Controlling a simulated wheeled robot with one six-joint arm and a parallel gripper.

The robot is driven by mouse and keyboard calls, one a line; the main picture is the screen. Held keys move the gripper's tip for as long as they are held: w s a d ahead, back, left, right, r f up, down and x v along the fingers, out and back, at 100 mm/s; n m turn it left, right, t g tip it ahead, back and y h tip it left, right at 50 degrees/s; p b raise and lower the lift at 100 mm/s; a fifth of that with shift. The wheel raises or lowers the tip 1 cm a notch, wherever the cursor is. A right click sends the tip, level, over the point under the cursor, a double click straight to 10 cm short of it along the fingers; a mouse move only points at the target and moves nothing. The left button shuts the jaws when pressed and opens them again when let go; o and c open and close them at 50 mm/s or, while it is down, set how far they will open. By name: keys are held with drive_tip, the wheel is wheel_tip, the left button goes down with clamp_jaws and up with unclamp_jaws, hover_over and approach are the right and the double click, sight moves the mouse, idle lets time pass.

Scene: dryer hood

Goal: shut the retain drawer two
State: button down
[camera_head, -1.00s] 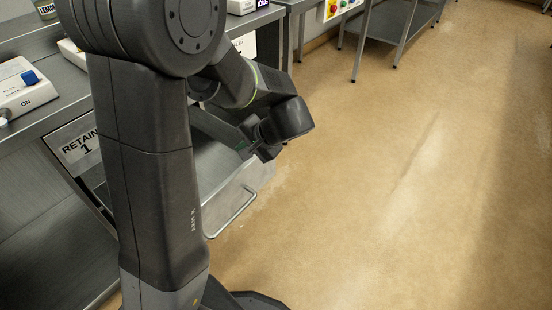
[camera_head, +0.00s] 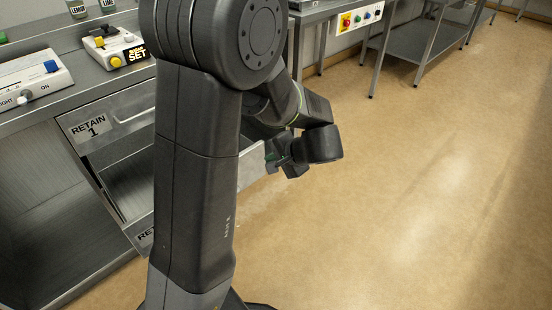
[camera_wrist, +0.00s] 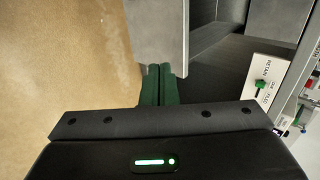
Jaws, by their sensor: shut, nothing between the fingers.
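The retain drawer two is open in the head view. Its pale front (camera_head: 252,165) shows right of my arm, and a partly hidden label starting "RE" (camera_head: 146,236) shows left of it. Its grey inside (camera_head: 128,185) is visible between. My arm hides the middle of the front and any handle. My gripper (camera_head: 271,157) is at the right end of the front. In the wrist view its green fingers (camera_wrist: 159,82) are together and empty, at the edge of a pale grey panel (camera_wrist: 158,38). I cannot tell whether they touch it.
The drawer labelled RETAIN 1 (camera_head: 88,130) is above, under the steel bench (camera_head: 100,82). Control boxes (camera_head: 32,80) stand on the bench. A steel table (camera_head: 425,50) stands at the back. The tan floor (camera_head: 430,190) on the right is clear.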

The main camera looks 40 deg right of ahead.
sight(252, 155)
drive_tip(key=shift+w+a+f+b, duration=0.1)
drive_tip(key=shift+w+f, duration=0.6)
drive_tip(key=shift+w, duration=0.75)
drive_tip(key=shift+w+a+f+b, duration=0.15)
drive_tip(key=shift+w+f, duration=0.6)
drive_tip(key=shift+w, duration=0.65)
drive_tip(key=shift+w+a+f+b, duration=0.1)
drive_tip(key=shift+w+f, duration=0.6)
drive_tip(key=shift+w, duration=0.75)
drive_tip(key=w+a+p, duration=0.2)
drive_tip(key=w, duration=2.9)
drive_tip(key=shift+a+p, duration=0.2)
drive_tip(key=shift+p, duration=0.15)
